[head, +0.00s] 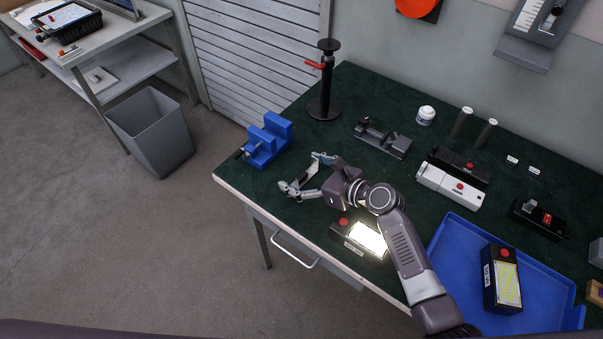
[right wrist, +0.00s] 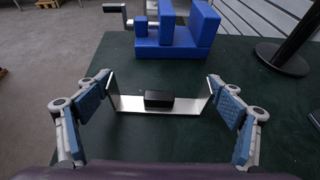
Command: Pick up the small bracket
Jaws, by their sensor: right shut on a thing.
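The small bracket (right wrist: 188,104) is a shiny U-shaped metal strip with two upright ends and a black block in its middle. It shows in the right wrist view. My right gripper (right wrist: 159,88) is shut on it, with one finger at the outer side of each upright end. Whether it touches the green table top is hard to tell. In the head view my right gripper (head: 308,173) is over the table's left corner, and the bracket is too small to make out there. My left gripper is not in view.
A blue vise (head: 265,141) stands just beyond my right gripper. A black stand (head: 325,85) rises behind it. A lit lamp unit (head: 366,238) lies near my right forearm. A blue tray (head: 455,275) holds another lamp unit (head: 502,280). The table's edge (head: 240,203) is close.

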